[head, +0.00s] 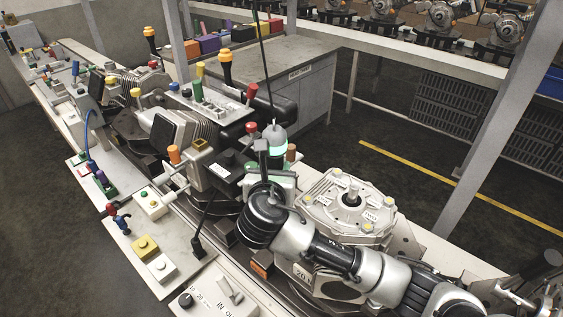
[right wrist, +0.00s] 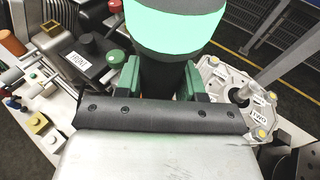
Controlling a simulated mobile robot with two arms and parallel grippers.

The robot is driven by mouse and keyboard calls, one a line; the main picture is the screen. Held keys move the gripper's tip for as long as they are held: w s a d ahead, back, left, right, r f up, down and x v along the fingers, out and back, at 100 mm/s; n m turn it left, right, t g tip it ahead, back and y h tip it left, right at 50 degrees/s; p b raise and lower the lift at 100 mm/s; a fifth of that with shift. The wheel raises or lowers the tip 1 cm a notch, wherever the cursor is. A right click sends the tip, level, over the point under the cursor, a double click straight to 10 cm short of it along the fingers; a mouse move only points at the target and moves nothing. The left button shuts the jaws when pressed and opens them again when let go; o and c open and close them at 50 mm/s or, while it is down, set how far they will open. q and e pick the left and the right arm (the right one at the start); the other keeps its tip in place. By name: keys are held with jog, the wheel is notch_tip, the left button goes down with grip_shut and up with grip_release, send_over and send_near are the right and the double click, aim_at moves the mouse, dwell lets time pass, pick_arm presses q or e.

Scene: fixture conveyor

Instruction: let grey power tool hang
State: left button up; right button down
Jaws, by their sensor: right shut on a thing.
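The grey power tool (head: 278,137) stands upright over the conveyor line, with a pale grey top and a mint-green band. A thin dark cable rises from its top. In the right wrist view, the mint band of the tool (right wrist: 175,32) fills the top middle, with its dark body below. My right gripper (head: 272,168) is shut around the tool's lower body. Its green fingers (right wrist: 163,78) press on both sides of it in the right wrist view. The tool's lower end is hidden by my gripper and wrist. My left gripper is not in view.
A light grey housing (head: 347,201) with yellow bolts sits on the line just right of my gripper. A dark block marked FRONT (right wrist: 83,63) and a control plate with yellow buttons (head: 146,246) lie to the left. A grey cabinet (head: 300,85) stands behind.

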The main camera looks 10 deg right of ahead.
jog(key=s+a+f+b, duration=0.1)
jog(key=a+f+b, duration=0.1)
jog(key=a+f, duration=0.4)
jog(key=shift+s+a+f+b, duration=0.25)
jog(key=shift+s+f+b, duration=0.1)
jog(key=shift+f, duration=0.95)
jog(key=c, duration=1)
grip_release()
jog(key=o, duration=0.6)
jog(key=shift+c, duration=0.2)
jog(key=b+v, duration=0.2)
jog(key=v, duration=0.8)
jog(key=shift+s+b, duration=0.4)
